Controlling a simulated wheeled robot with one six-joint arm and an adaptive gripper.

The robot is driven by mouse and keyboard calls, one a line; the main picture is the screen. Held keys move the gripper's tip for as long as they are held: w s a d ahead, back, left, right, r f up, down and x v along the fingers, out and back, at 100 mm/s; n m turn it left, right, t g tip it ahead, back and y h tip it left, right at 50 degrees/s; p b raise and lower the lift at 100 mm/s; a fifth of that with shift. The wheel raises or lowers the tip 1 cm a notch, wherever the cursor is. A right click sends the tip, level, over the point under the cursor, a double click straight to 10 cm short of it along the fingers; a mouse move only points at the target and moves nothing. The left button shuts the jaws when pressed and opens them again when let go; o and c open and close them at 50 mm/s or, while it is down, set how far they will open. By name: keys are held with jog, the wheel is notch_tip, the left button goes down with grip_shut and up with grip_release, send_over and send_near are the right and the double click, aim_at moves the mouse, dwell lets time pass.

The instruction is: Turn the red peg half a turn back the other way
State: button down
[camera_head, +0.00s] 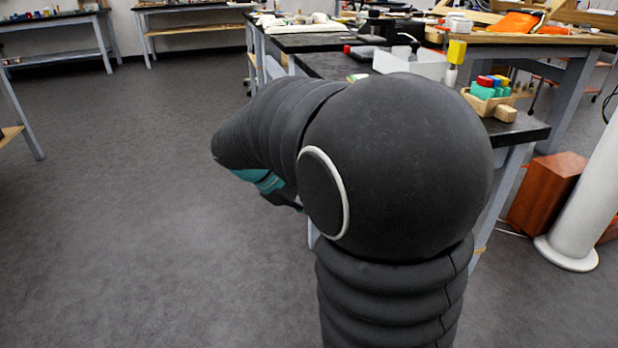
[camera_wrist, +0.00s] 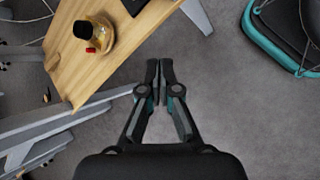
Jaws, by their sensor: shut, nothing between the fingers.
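My gripper (camera_wrist: 160,62) is shut and empty in the wrist view, its fingertips together above the grey floor, to the right of a wooden table top. In the head view my dark arm hides its fingers. In the head view a small red piece (camera_head: 485,81) sits among blue, yellow and green pieces at the right end of the dark bench; I cannot tell whether it is the red peg. In the wrist view a small red spot (camera_wrist: 90,50) shows at a round golden object (camera_wrist: 101,32) on the wooden top, well left of my fingers.
The dark bench (camera_head: 330,66) holds a white box (camera_head: 425,65) and a yellow-topped item (camera_head: 456,52). The wooden table top (camera_wrist: 125,52) has grey legs. A black and teal object (camera_wrist: 285,35) stands at right in the wrist view. Open floor (camera_head: 120,200) lies left in the head view.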

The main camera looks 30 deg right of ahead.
jog(key=w+d+f+n+g+h+b, duration=0.1)
jog(key=w+d+f+n+h, duration=0.35)
jog(key=w+f, duration=0.35)
jog(key=w+d+f+n+g+h+b, duration=0.15)
jog(key=w+d+f+n+h, duration=0.35)
jog(key=w, duration=0.6)
jog(key=shift+m, duration=0.75)
jog(key=x, duration=1.3)
jog(key=shift+s+d+f, duration=0.2)
jog(key=shift+s+f, duration=0.05)
jog(key=shift+f, duration=0.1)
jog(key=shift+d+p, duration=0.35)
jog(key=shift+d, duration=0.4)
jog(key=shift+w+a, duration=0.1)
